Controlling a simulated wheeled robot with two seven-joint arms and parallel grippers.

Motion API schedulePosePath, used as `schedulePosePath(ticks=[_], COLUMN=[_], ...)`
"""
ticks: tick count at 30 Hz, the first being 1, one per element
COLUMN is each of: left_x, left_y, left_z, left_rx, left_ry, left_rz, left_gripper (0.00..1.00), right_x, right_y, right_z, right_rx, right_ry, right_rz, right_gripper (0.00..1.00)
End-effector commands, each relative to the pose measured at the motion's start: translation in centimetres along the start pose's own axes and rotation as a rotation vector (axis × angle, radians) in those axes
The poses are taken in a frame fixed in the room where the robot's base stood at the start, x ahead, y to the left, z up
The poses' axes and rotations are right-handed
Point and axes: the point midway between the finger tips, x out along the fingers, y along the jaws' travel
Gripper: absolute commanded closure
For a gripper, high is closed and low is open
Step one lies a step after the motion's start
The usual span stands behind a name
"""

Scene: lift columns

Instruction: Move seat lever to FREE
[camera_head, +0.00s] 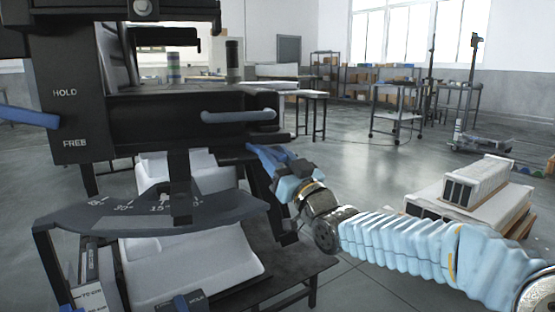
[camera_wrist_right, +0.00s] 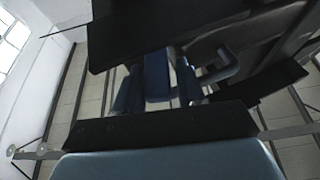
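A dark panel (camera_head: 75,105) at the left of the head view carries the words HOLD, above, and FREE, below. A blue lever (camera_head: 28,116) juts out from its left side, level with the space between the two words. A second HOLD label (camera_head: 196,297) shows at the bottom edge beside a small blue part, mostly cut off. I cannot tell which is the seat lever's. My left gripper is out of view.
A curved angle scale (camera_head: 150,209) and pale grey covers (camera_head: 200,265) lie low in the rig. Long white boxes (camera_head: 478,180) on a pallet stand at the right, close behind my right arm. A wheeled cart (camera_head: 398,100) stands farther back. The middle floor is open.

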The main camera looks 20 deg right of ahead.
Motion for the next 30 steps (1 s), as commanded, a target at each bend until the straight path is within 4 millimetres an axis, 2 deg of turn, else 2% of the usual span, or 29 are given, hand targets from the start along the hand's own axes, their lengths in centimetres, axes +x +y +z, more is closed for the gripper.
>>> schedulePosePath(ticks=[5,8,15,21,25,30], left_x=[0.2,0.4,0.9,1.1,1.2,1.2], left_y=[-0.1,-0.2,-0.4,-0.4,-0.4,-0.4], left_z=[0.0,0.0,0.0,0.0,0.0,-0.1], left_rx=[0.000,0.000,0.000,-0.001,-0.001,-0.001], left_ry=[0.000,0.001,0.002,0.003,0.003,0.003], left_rz=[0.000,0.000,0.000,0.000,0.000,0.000], left_gripper=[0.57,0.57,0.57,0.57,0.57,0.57], right_x=[-1.1,-2.9,-8.9,-12.5,-13.6,-13.9], right_y=[0.0,0.0,0.0,0.1,0.1,0.1], right_z=[0.0,0.0,0.0,0.0,0.0,0.0], right_rx=[0.000,-0.001,-0.001,0.000,0.000,0.000], right_ry=[0.001,0.002,0.001,0.001,0.000,-0.001], right_rz=[0.000,0.001,0.001,0.001,0.001,0.000], right_gripper=[0.62,0.62,0.62,0.62,0.62,0.62])
